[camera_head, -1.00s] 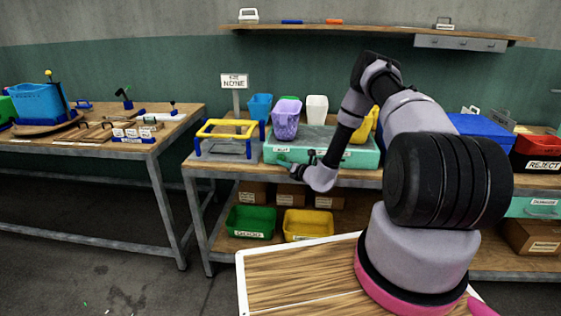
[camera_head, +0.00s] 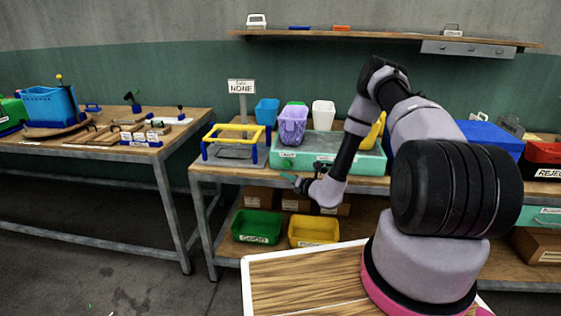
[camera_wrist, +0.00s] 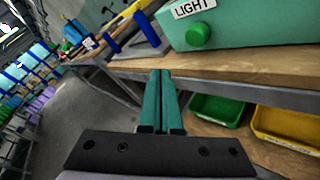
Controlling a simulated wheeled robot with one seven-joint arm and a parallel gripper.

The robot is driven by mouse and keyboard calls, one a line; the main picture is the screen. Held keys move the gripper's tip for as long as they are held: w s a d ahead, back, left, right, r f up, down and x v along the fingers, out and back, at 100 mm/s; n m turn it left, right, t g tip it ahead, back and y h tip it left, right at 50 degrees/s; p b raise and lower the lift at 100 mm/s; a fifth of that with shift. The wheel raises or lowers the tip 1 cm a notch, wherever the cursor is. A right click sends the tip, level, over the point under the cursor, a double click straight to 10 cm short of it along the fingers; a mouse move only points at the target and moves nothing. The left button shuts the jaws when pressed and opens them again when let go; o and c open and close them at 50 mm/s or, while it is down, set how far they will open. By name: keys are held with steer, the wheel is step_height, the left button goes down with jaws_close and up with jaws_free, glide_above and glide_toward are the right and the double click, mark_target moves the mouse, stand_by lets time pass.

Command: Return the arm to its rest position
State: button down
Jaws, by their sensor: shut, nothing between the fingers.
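My gripper (camera_head: 290,179) is in front of the edge of the middle workbench (camera_head: 228,171), near the left part of the teal press base. In the wrist view its two teal fingers (camera_wrist: 160,100) lie together with nothing between them. My grey and black arm is bent, its upper part raised and its forearm reaching down to the left. The wrist camera sees a green knob (camera_wrist: 198,36) under a LIGHT label on the teal base (camera_wrist: 240,30), beyond the fingertips.
A green bin (camera_head: 256,226) and a yellow bin (camera_head: 314,230) stand on the lower shelf. A purple basket (camera_head: 293,126) and a yellow-framed stand (camera_head: 232,136) are on the bench. Another workbench (camera_head: 115,150) is at the left. Open floor (camera_head: 120,275) lies in front.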

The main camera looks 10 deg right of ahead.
steer(key=s+a+r+n+g+y, duration=0.1)
steer(key=a+r+n+g+y, duration=0.3)
steer(key=r, duration=0.6)
steer(key=s+a+r+n+g+y, duration=0.1)
steer(key=a+r+n+y, duration=0.15)
steer(key=r+n, duration=0.5)
steer(key=s+a+r+n+g, duration=0.3)
steer(key=s+r+n+g, duration=0.45)
steer(key=r, duration=0.65)
steer(key=s+d+r+n+h, duration=0.1)
steer(key=s+r+n+h, duration=0.1)
steer(key=s+r+n, duration=0.35)
steer(key=s+d+r+n+h, duration=0.2)
steer(key=s+r+n+h, duration=0.1)
steer(key=s, duration=0.6)
steer(key=s+d+r+n+t+h, duration=0.5)
steer(key=s+d+r+n+h, duration=0.1)
steer(key=s+d, duration=0.6)
step_height(320, 180, up, 2)
steer(key=shift+s+d+h, duration=0.15)
steer(key=shift+s+h, duration=0.3)
steer(key=shift+h, duration=0.1)
